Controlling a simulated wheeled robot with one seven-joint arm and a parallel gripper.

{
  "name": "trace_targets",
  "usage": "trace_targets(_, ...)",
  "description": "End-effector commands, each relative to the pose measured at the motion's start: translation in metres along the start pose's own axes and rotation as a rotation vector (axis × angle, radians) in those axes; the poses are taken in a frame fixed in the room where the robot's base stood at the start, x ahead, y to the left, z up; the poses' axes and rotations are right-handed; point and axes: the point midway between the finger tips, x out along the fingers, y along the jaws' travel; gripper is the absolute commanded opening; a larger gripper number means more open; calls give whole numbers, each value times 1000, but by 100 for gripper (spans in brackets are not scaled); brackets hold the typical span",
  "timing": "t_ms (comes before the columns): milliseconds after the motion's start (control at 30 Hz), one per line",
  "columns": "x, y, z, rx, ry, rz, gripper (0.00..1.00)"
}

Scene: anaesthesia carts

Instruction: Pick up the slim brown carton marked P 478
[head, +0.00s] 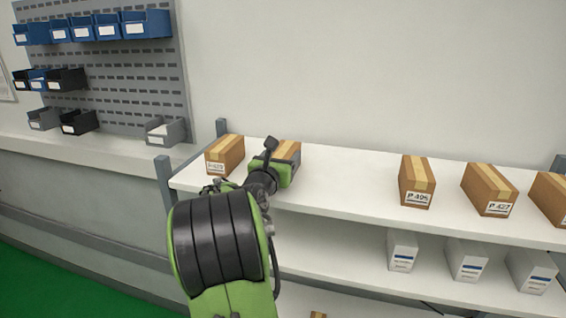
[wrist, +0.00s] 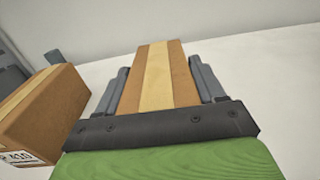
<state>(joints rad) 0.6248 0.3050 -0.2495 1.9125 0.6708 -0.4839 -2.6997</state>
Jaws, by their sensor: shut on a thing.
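A slim brown carton with a pale tape strip (wrist: 158,78) stands between the two fingers of my gripper (wrist: 157,88) in the wrist view. The fingers are shut on its left and right sides. Its label is hidden, so I cannot read its marking. In the head view this carton (head: 290,150) shows partly behind my green gripper (head: 284,165), at the left part of the top shelf. I cannot tell whether it touches the shelf.
A wider brown carton (head: 225,155) stands just left of my gripper, also in the wrist view (wrist: 42,112). White boxes (head: 402,250) stand below. Clear shelf lies between.

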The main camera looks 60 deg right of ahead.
Motion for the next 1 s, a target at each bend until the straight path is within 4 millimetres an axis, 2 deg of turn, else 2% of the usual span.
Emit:
trace_targets(167, 0, 0, 2, 0, 2, 1, 35)
trace_targets(267, 0, 0, 14, 3, 0, 1, 35)
trace_targets(333, 0, 0, 28, 3, -2, 0, 35)
trace_targets(467, 0, 0, 72, 7, -6, 1, 35)
trace_targets(700, -1, 1, 167, 3, -6, 4, 35)
trace_targets(733, 0, 2, 163, 0, 1, 2, 35)
trace_targets(1000, 0, 1, 178, -1, 1, 2, 35)
